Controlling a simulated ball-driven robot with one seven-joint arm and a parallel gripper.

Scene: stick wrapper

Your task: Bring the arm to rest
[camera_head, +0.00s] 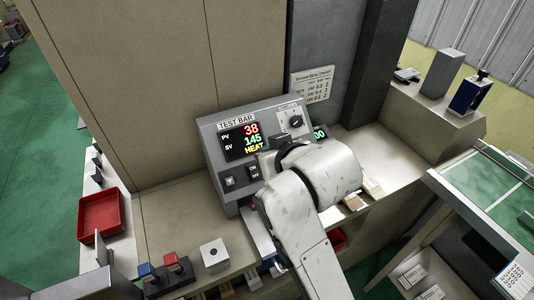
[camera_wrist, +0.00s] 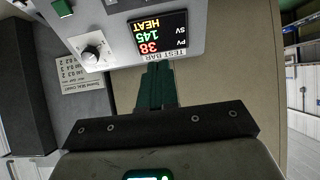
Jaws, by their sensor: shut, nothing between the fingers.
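My white arm (camera_head: 305,200) reaches up from the bottom of the head view and bends in front of the grey TEST BAR control box (camera_head: 210,140). It hides the box's lower right part and my gripper. In the wrist view, which shows the box upside down, my gripper (camera_wrist: 157,72) has its dark green fingers together with nothing between them. The display reads PV 38, SV 145 and HEAT.
A red tray (camera_head: 101,226) is at the left. Blue and red controls (camera_head: 166,272) and a light block with a hole (camera_head: 214,254) sit at the front. A green-topped table (camera_head: 500,178) is at the right. A tall beige panel (camera_head: 130,90) stands behind the box.

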